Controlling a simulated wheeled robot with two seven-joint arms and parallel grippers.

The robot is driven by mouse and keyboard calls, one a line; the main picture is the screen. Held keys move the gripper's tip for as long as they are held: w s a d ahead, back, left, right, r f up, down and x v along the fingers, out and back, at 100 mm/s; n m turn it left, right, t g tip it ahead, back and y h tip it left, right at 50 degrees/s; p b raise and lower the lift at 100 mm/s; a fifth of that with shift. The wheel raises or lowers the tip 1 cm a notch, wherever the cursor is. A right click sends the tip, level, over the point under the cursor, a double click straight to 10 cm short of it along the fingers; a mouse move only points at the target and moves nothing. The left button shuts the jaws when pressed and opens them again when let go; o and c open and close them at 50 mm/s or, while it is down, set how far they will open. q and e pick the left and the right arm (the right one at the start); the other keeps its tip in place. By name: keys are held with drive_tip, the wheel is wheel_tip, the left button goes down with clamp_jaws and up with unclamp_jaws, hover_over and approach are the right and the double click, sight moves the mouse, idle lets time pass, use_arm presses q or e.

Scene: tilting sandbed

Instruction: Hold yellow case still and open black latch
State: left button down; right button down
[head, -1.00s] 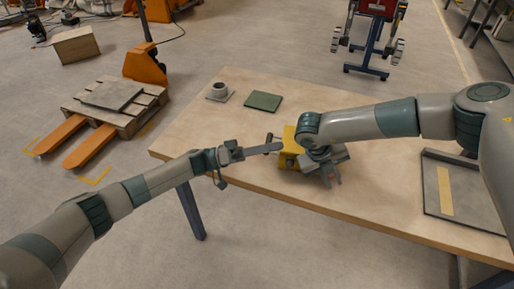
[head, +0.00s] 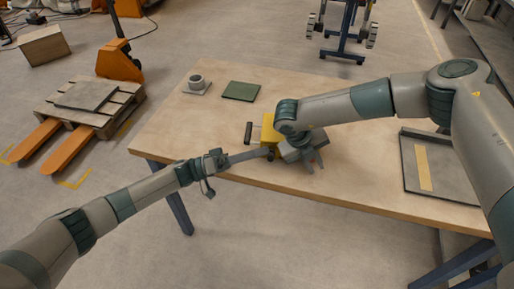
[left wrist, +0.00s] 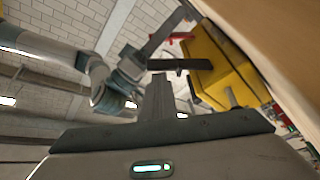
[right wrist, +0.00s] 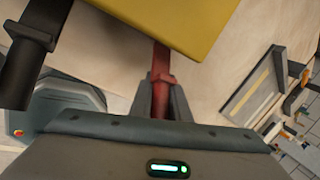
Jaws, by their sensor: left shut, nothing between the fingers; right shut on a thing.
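The yellow case (head: 267,133) stands on the table, partly hidden by my right arm; it also shows in the left wrist view (left wrist: 217,62) and the right wrist view (right wrist: 165,18). A black bar-like part (left wrist: 180,64) juts from the case; a smaller dark part (left wrist: 229,97) lies on its face. I cannot tell which is the latch. My left gripper (head: 267,152) is shut and empty, its tips by the case's near side, contact unclear. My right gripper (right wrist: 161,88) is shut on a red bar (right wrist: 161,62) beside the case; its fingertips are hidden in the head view.
The wooden table (head: 190,130) is clear at the left. A green plate (head: 240,91) and a grey round piece on a base (head: 196,84) lie at the back. A grey tray (head: 440,185) with a yellowish strip lies at the right.

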use_arm(q)
drive_tip(key=shift+s+f, duration=0.1)
drive_tip(key=shift+f, duration=0.05)
use_arm(e)
drive_tip(key=shift+w, duration=0.1)
use_arm(q)
drive_tip(key=a, duration=1.1)
drive_tip(key=shift+w+a, duration=0.3)
use_arm(e)
drive_tip(key=c, duration=1.6)
unclamp_jaws()
drive_tip(key=v, duration=1.2)
